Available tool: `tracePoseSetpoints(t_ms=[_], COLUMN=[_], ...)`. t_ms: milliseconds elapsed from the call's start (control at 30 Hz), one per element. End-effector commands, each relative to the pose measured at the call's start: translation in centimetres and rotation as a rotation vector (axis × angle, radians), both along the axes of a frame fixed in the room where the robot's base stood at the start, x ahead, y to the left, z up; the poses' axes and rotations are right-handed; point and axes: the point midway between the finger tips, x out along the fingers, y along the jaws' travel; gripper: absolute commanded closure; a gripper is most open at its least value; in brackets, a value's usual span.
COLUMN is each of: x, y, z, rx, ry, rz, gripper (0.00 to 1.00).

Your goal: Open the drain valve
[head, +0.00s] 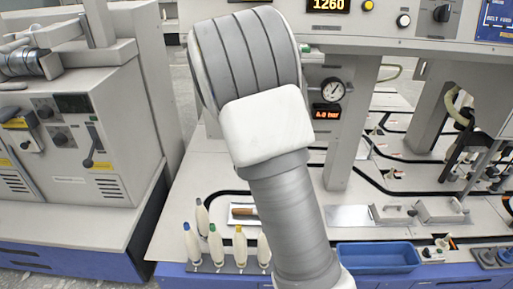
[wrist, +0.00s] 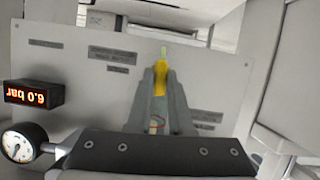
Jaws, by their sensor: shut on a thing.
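The valve body is hidden by the fingers. In the head view my arm hides both my gripper and the handle. A pressure display (head: 327,112) reads 6.0 bar; it also shows upside down in the wrist view (wrist: 33,94).
A round gauge (head: 333,90) is above the display, and close by at the lower left in the wrist view (wrist: 18,145). Several bobbins (head: 215,243) stand at the front of the bench. A blue tray (head: 378,257) is to their right. A grey machine (head: 75,110) stands at left.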

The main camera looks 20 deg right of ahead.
Motion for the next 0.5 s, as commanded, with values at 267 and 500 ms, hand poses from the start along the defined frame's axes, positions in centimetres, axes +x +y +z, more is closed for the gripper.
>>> tracePoseSetpoints(t_ms=[267, 500], x=[-0.07, -0.06], y=[-0.13, -0.04], z=[-0.16, -0.07], rx=[0.079, 0.094], ry=[-0.032, -0.037], rz=[-0.002, 0.0], gripper=[1.0, 1.0])
